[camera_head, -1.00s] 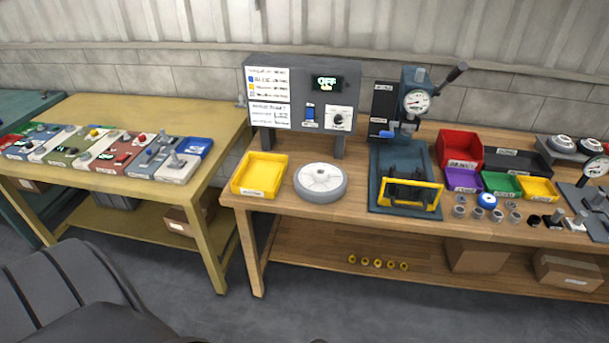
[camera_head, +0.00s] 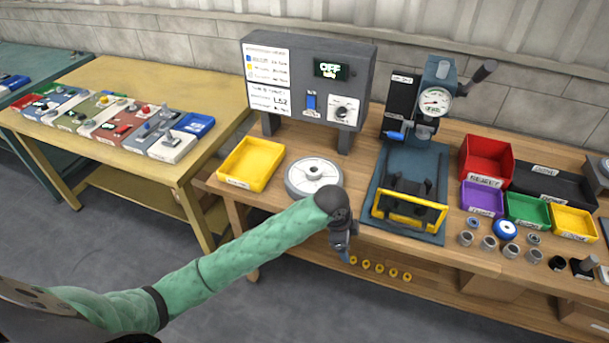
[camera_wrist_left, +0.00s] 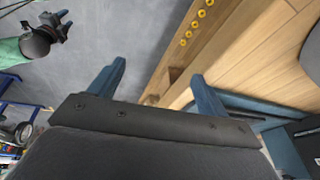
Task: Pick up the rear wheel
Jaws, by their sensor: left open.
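In the head view, a blue-and-white wheel (camera_head: 505,229) lies on the wooden bench among several small grey round parts (camera_head: 489,243), in front of the purple and green bins. I cannot tell which round part is the rear wheel. My left gripper (camera_head: 341,250) hangs at the bench's front edge, left of these parts and in front of the white turntable disc (camera_head: 313,178). In the left wrist view its two blue fingers (camera_wrist_left: 157,88) are spread with nothing between them. Another gripper (camera_wrist_left: 62,24) on a green arm, likely my right, shows at the upper left; its jaws are unclear.
A blue press fixture (camera_head: 410,205) with a yellow-handled frame stands between my left gripper and the small parts. A yellow tray (camera_head: 251,164) and a red bin (camera_head: 487,158) are on the bench. Yellow rings (camera_head: 379,268) lie on the lower shelf.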

